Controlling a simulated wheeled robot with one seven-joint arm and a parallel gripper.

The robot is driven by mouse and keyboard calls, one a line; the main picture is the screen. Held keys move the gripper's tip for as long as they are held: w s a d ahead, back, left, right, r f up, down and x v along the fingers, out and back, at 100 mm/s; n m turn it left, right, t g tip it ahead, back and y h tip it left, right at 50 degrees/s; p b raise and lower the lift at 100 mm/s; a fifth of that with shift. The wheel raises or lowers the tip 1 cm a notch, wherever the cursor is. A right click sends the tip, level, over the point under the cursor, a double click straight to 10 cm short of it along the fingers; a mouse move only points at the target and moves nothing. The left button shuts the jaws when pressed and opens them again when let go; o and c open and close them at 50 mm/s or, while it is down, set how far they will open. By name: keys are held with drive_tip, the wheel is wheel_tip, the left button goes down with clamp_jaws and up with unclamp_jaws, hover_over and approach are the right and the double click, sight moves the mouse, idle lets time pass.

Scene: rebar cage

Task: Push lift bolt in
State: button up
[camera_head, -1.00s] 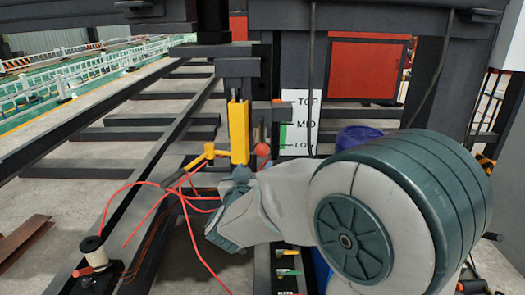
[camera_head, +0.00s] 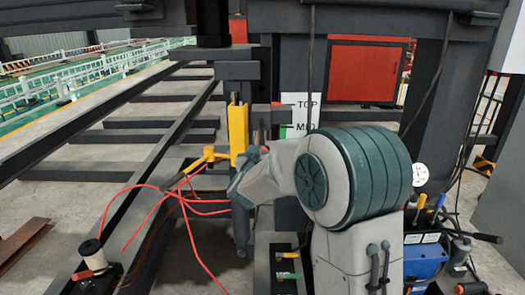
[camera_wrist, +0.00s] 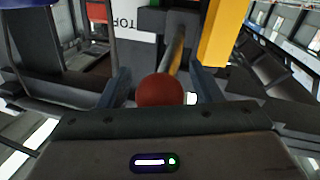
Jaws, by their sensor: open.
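The lift bolt shows in the wrist view as a red ball knob (camera_wrist: 160,91) on a tan and grey rod (camera_wrist: 176,50). The knob lies between the two fingers of my gripper (camera_wrist: 160,82), with the fingers spread to either side. I cannot tell whether either finger touches it. In the head view my gripper (camera_head: 256,158) is beside the yellow post (camera_head: 238,130), and it hides the red knob. The yellow post also stands at the right of the wrist view (camera_wrist: 223,35).
A white height sign (camera_head: 300,113) stands behind my gripper, its lower part hidden by my arm. Red cables (camera_head: 190,208) loop at the left below a yellow handle (camera_head: 208,155). Dark steel beams surround the post. A blue machine (camera_head: 425,262) is at the right.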

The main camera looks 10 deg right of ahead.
sight(263, 140)
clamp_jaws()
drive_tip(key=shift+a+p+x, duration=0.2)
drive_tip(key=shift+x, duration=0.95)
drive_tip(key=shift+a+p+x, duration=0.2)
drive_tip(key=shift+x, duration=0.95)
drive_tip(key=shift+w+r, duration=0.15)
drive_tip(key=shift+r, duration=0.05)
drive_tip(key=shift+d, duration=0.1)
drive_tip(key=shift+c, duration=1.4)
unclamp_jaws()
drive_tip(key=shift+o, duration=1.4)
drive_tip(key=shift+w+f, duration=0.15)
drive_tip(key=shift+w, duration=0.05)
drive_tip(key=shift+s, duration=0.1)
